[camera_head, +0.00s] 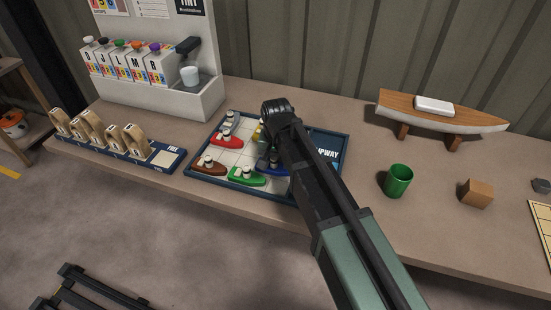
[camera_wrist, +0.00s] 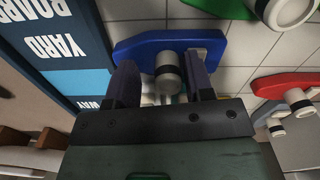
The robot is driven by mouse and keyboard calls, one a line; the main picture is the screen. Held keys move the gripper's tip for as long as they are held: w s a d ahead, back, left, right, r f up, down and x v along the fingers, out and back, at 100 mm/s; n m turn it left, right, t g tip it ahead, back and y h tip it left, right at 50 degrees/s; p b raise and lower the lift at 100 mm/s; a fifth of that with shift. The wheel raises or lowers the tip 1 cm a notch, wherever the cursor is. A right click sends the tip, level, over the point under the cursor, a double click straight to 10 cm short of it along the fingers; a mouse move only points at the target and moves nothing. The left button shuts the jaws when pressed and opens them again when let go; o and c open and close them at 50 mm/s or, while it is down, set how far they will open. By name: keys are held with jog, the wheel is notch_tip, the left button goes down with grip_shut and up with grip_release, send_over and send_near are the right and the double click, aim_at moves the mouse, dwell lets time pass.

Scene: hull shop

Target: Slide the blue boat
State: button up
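In the head view my arm hides most of the blue boat (camera_head: 265,168). My gripper (camera_wrist: 162,66) is over the boat, one finger on each side of the funnel, with visible gaps between the fingers and the funnel. It is open. Whether the fingertips touch the hull cannot be told. In the head view the fingers are largely hidden behind the wrist.
On the board, a green boat (camera_head: 246,177), a brown boat (camera_head: 209,167) and a red boat (camera_head: 229,141) lie close by. A yellow boat is partly hidden by my wrist. A green cup (camera_head: 398,181), a wooden block (camera_head: 477,194) and a model hull (camera_head: 440,115) stand to the right.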

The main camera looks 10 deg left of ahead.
jog(key=shift+a+r, duration=0.1)
jog(key=shift+r, duration=0.15)
notch_tip(320, 180, up, 10)
jog(key=p, duration=1)
jog(key=shift+r+p, duration=0.15)
jog(key=shift+p, duration=0.25)
jog(key=shift+s+n, duration=0.1)
jog(key=shift+n, duration=0.3)
jog(key=s+d, duration=0.3)
jog(key=d, duration=0.6)
jog(key=s+d, duration=0.4)
jog(key=d, duration=0.6)
jog(key=s+d+m, duration=0.1)
jog(key=s+d, duration=0.3)
jog(key=d, duration=0.6)
jog(key=shift+s, duration=0.2)
